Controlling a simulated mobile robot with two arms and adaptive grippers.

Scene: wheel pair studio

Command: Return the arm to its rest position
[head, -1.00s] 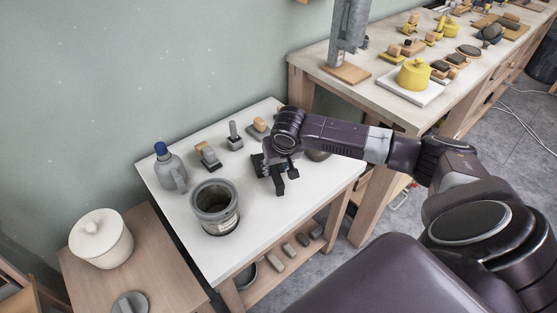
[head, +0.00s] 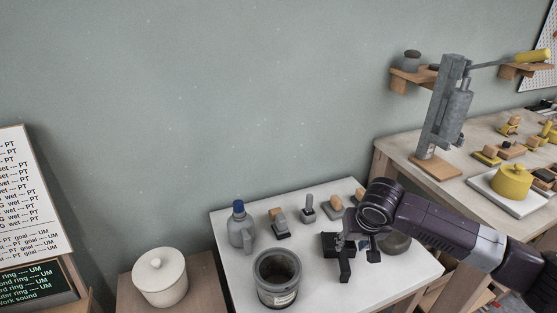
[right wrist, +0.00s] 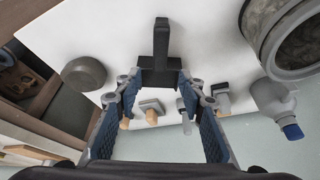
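My right gripper (head: 358,246) hangs over the white table (head: 325,290), with its arm coming in from the right. In the right wrist view the gripper (right wrist: 160,95) has its two fingers wide apart with nothing gripped between the pads. A black T-shaped tool (right wrist: 161,40) lies on the table just beyond the fingertips. In the head view this black tool (head: 331,245) is partly hidden beside the gripper; I cannot tell whether they touch. My left gripper is not in view.
Near the gripper are a grey bucket (head: 278,290), a blue-capped jug (head: 240,231), small wood-handled tools (head: 279,221) and a dark round bowl (head: 398,245). A white lidded pot (head: 160,279) stands left. A grey press (head: 445,110) and yellow pot (head: 511,183) stand right.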

